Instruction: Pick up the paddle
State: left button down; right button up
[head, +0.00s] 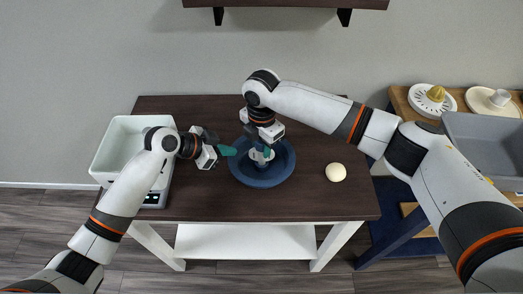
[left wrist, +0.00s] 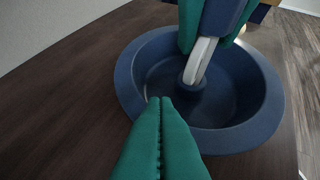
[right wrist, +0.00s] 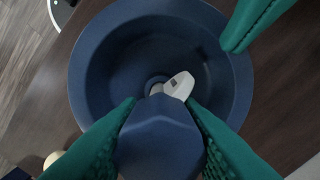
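The paddle has a thick blue handle (right wrist: 158,135) and a white lower part (left wrist: 199,62). It stands tilted in the round blue bowl (head: 245,178), its white end at the raised hub in the middle. My right gripper (right wrist: 162,102) is over the bowl, with its green fingers closed against both sides of the handle. In the head view the gripper and arm hide most of the paddle. My left gripper (left wrist: 160,101) is shut and empty, its tips together at the bowl's near rim. Its green fingers also show in the right wrist view (right wrist: 242,30).
A pale round object (head: 336,172) lies on the dark table (head: 315,200) to the bowl's right. A white tub (head: 118,145) on a scale (head: 153,199) stands at the left. A side table at right holds a juicer (head: 432,99) and a grey bin (head: 485,145).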

pick_arm(q)
jog(key=shift+f, duration=0.1)
pick_arm(e)
notch_tip(320, 180, up, 10)
dwell(0.5)
dwell(0.4)
